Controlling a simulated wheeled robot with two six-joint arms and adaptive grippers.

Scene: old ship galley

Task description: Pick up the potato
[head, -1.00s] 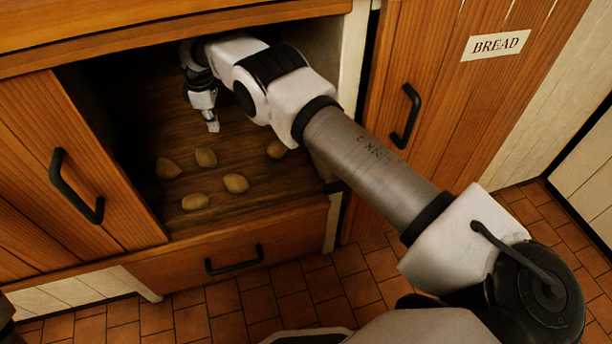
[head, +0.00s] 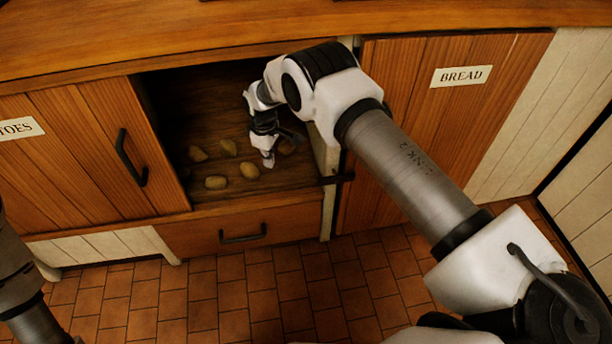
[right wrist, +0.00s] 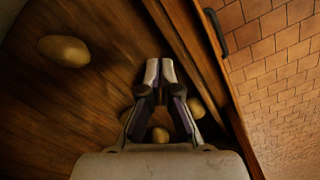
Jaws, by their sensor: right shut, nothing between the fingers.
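Several potatoes lie on the wooden floor of the open cupboard. In the head view one potato (head: 249,171) is at the front, just left of my right gripper (head: 268,160). Another potato (head: 216,182) lies further left, and one (head: 286,147) is partly hidden behind the gripper. In the right wrist view my right gripper (right wrist: 160,72) has its fingertips together with nothing held. One potato (right wrist: 64,50) lies clear to the left of the tips. Two more, a small one (right wrist: 160,134) and one (right wrist: 195,107) partly covered by a finger, show near the finger bases. My left gripper is out of view.
The cupboard's right side wall (head: 328,165) is close to my right arm. A drawer front (head: 240,232) with a black handle runs below the opening. A BREAD door (head: 450,120) is on the right, and a wooden door (head: 95,150) covers the left side.

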